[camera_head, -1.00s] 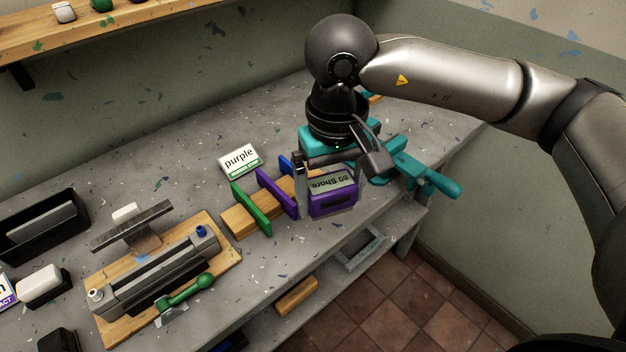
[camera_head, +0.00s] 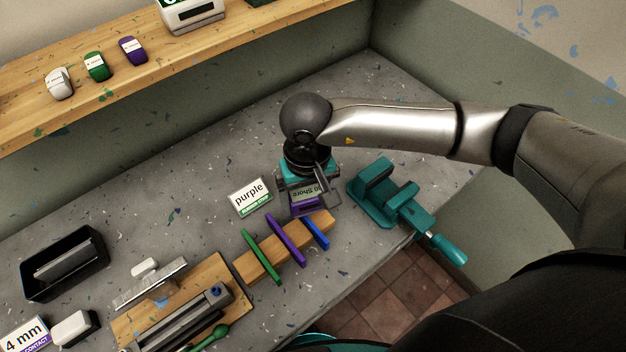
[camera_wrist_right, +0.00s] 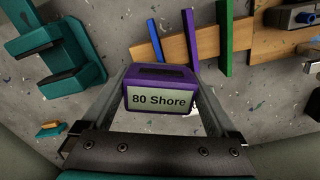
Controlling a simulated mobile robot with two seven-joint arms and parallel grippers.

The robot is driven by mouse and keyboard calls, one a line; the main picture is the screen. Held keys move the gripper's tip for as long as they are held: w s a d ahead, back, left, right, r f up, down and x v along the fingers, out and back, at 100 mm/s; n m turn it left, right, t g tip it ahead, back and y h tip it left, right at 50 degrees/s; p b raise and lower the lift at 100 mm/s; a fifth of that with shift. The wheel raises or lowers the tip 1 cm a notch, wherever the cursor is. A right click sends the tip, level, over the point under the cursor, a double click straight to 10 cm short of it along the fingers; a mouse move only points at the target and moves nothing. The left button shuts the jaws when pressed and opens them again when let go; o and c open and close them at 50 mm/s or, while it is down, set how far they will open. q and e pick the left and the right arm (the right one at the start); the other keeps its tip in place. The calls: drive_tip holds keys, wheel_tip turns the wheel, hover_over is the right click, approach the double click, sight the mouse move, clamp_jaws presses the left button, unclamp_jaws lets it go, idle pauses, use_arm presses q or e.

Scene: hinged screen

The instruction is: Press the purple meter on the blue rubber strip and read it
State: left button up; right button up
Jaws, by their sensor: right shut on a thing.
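The purple meter (camera_head: 303,208) is between the fingers of my right gripper (camera_head: 307,190), which is shut on it. In the right wrist view the meter (camera_wrist_right: 160,75) shows "80 Shore" on its display. The blue rubber strip (camera_head: 315,233) lies across the right part of a wooden bar (camera_head: 257,263), beside a purple and a green strip. The meter is on the far side of the bar's right end, behind the blue strip in the head view. I cannot tell whether it touches the bench. My left gripper is not in view.
A "purple" card (camera_head: 250,197) stands left of the meter. A teal vise (camera_head: 385,205) stands to its right, near the bench's front edge. A wooden board with a grey clamp (camera_head: 180,318) lies front left. A shelf (camera_head: 150,75) runs along the wall.

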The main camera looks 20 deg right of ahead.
sight(309, 222)
drive_tip(key=shift+f, duration=0.25)
drive_tip(key=shift+f+b, duration=0.5)
drive_tip(key=shift+f, duration=0.1)
drive_tip(key=shift+f+b, duration=0.45)
drive_tip(key=shift+f, duration=0.4)
drive_tip(key=shift+f+b, duration=0.4)
drive_tip(key=shift+f, duration=0.35)
drive_tip(key=shift+f, duration=0.1)
drive_tip(key=shift+f+b, duration=0.45)
drive_tip(key=shift+b, duration=0.2)
